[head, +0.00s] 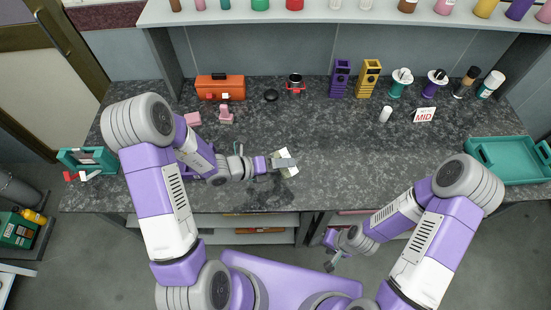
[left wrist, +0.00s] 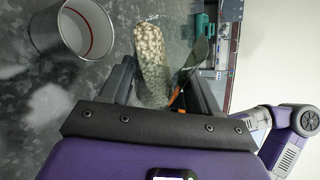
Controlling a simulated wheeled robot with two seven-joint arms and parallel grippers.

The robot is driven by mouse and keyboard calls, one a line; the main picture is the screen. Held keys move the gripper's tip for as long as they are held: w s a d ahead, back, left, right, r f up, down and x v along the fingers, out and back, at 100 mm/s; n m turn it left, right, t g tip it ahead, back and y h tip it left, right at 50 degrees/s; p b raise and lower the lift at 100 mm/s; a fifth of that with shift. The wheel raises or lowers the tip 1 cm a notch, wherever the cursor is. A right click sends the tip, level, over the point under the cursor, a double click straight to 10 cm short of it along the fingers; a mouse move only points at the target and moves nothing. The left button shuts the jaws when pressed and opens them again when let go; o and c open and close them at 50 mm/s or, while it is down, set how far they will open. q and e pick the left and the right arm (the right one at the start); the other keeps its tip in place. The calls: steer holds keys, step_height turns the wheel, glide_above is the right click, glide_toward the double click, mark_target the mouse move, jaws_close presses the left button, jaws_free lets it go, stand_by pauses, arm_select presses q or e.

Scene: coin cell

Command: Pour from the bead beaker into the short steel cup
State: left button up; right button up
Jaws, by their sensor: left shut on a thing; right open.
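The bead beaker (left wrist: 152,62), clear and holding many pale beads, is between the fingers of my left gripper (left wrist: 178,88) in the left wrist view. That view is rolled, and the beaker looks tilted. The short steel cup (left wrist: 75,38) has its open mouth in view beside the beaker, apart from it in the picture. It has a red line inside, and I see no beads in it. In the head view my left gripper (head: 284,162) is over the middle of the counter and largely hides the beaker and cup. My right gripper (head: 333,262) is open and empty, off the counter's front edge.
The dark speckled counter (head: 350,165) is clear right of the left gripper. A teal tray (head: 515,172) sits at the far right. An orange toolbox (head: 220,87), purple stand (head: 340,78), yellow stand (head: 369,78) and MID sign (head: 424,115) stand along the back.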

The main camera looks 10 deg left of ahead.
arm_select(q)
steer(key=shift+r, duration=0.15)
stand_by(0.3)
steer(key=shift+w+a+f+n+h+p, duration=0.15)
steer(key=shift+f+n+h+p, duration=0.3)
steer(key=shift+n, duration=0.25)
stand_by(1.8)
steer(key=shift+w+a+r+n+g+h+p, duration=0.2)
steer(key=shift+r+n+h+p, duration=0.3)
steer(key=shift+p, duration=0.6)
steer(key=shift+w+a+r+n+g+h+p, duration=0.1)
steer(key=shift+r+n+g+h+p, duration=0.4)
steer(key=shift+p, duration=0.55)
stand_by(2.8)
